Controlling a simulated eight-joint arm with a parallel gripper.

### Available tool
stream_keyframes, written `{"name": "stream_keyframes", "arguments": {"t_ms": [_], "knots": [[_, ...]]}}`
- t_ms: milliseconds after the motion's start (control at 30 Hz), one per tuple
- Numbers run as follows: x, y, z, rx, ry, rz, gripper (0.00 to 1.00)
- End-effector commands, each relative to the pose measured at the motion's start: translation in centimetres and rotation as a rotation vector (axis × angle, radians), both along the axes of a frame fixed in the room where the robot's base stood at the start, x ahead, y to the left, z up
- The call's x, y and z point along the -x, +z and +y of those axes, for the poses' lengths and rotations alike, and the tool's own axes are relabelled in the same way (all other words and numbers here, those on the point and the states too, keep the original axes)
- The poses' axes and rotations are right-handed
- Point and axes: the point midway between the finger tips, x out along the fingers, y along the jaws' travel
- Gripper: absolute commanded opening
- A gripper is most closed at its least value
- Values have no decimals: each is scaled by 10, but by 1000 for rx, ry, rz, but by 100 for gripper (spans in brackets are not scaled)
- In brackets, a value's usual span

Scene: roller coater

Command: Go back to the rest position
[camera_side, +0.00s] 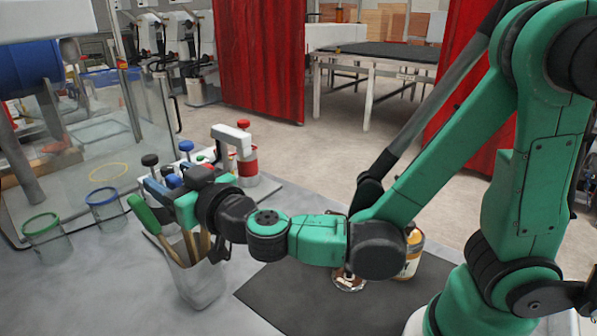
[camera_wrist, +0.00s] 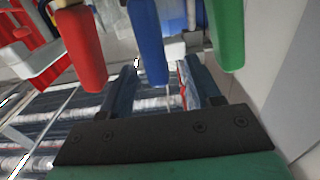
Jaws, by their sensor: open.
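My gripper (camera_side: 166,190) is at the left-middle of the side view, among the bottle tops and above the grey tool cup (camera_side: 200,285). In the wrist view my gripper (camera_wrist: 160,80) shows two separated dark fingers, with no object clearly held between them. Beyond the fingers there are a red handle (camera_wrist: 84,48), a blue handle (camera_wrist: 146,40) and a green handle (camera_wrist: 226,35). In the side view a green handle (camera_side: 143,213) leans out of the cup, close to my gripper. Whether the fingers touch any handle cannot be told.
A jar with a red band (camera_side: 246,165) stands behind the gripper. A green-rimmed glass (camera_side: 42,235) and a blue-rimmed glass (camera_side: 105,208) stand at left.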

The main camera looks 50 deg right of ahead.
Motion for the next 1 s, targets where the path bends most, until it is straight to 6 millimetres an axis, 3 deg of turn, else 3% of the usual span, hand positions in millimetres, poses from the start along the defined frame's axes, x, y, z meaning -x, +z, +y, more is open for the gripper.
{"name": "stream_keyframes", "arguments": {"t_ms": [200,467,533,667,800,1000], "knots": [[29,0,0,-1,2,1,57],[42,1,-14,-85,-11,76,57],[44,-1,-27,-115,-40,131,57],[47,-17,-70,-77,-171,314,57],[64,-40,-111,-17,-244,575,57],[98,-59,-128,2,-131,871,57]]}}
